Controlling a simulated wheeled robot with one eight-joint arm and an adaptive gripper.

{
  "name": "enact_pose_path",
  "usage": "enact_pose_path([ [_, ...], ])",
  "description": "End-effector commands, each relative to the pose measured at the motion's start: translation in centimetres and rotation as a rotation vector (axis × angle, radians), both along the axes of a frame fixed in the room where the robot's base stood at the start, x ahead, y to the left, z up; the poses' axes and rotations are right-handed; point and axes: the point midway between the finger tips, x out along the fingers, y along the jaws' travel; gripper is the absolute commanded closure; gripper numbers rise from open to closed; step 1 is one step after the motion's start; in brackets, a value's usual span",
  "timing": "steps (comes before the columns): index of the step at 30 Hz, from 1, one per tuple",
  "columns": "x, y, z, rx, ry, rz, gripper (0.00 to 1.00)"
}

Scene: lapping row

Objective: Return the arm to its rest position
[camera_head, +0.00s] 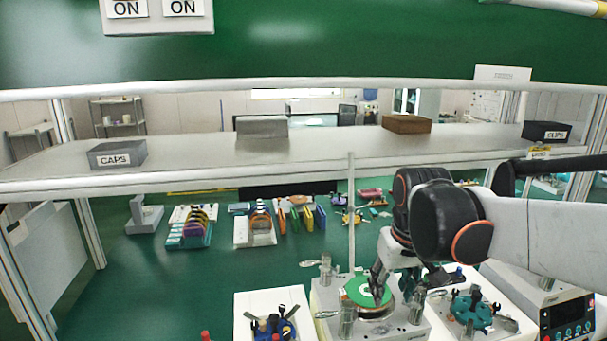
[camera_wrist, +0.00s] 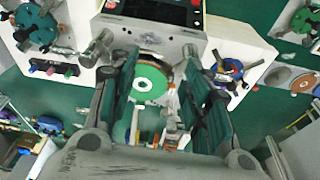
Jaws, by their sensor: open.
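My arm reaches in from the right in the head view, and my gripper (camera_head: 379,280) points down over the middle lapping machine (camera_head: 412,323). A green disc with a pale centre (camera_head: 360,291) lies on that machine, right by the fingertips. In the wrist view my gripper (camera_wrist: 158,95) has its two fingers apart, with nothing held between them. The green disc (camera_wrist: 150,83) shows beyond the gap between the fingers. I cannot tell whether a fingertip touches the disc.
A white machine with blue parts (camera_head: 272,325) stands left, and one with a teal fixture (camera_head: 472,312) stands right. A shelf (camera_head: 200,160) crosses above the bench, bearing a grey CAPS box (camera_head: 117,154), a brown box (camera_head: 406,124) and a dark CLIPS box (camera_head: 546,132).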

Motion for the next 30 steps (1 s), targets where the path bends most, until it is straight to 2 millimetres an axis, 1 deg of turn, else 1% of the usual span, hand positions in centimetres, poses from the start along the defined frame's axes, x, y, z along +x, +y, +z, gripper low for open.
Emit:
enact_pose_path([
  [1,-1.5,-0.2,-0.9,0.002,-0.026,-0.008,0.56],
  [6,-5.5,-0.9,-2.3,0.011,-0.119,-0.039,0.56],
  [11,-9.1,-1.3,-4.4,0.020,-0.208,-0.064,0.56],
  [15,-12.0,-1.7,-6.7,0.029,-0.283,-0.088,0.56],
  [18,-13.6,-1.9,-8.3,0.035,-0.331,-0.101,0.56],
  [21,-14.7,-2.0,-9.5,0.039,-0.367,-0.111,0.56],
  [24,-15.4,-2.1,-10.2,0.041,-0.390,-0.118,0.56],
  [30,-15.7,-2.1,-10.5,0.044,-0.403,-0.121,0.56],
])
